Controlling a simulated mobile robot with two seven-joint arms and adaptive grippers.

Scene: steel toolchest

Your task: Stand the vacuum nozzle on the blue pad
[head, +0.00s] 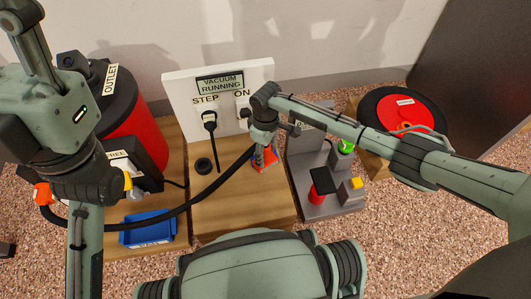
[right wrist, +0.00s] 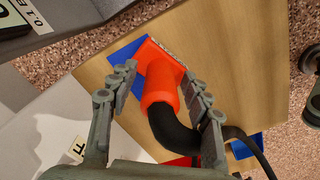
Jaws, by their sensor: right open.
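The orange-red vacuum nozzle (right wrist: 163,75) has its wide bristled end down on the blue pad (right wrist: 127,52) and its tube rising toward the camera. It looks upright, with part of the pad showing beside it. A black hose (head: 214,183) runs from its top. My right gripper (right wrist: 163,85) is open, with one finger on each side of the nozzle and gaps visible. In the head view the nozzle (head: 266,158) is partly hidden by this gripper. My left arm is at the left, but its gripper does not show.
A white panel (head: 222,100) reading "VACUUM RUNNING" stands behind the wooden bench (head: 235,215). A blue tray (head: 147,228) and red-black vacuum drum (head: 130,110) are left. A grey fixture (head: 325,195) and red reel (head: 400,112) are right. The bench's front is clear.

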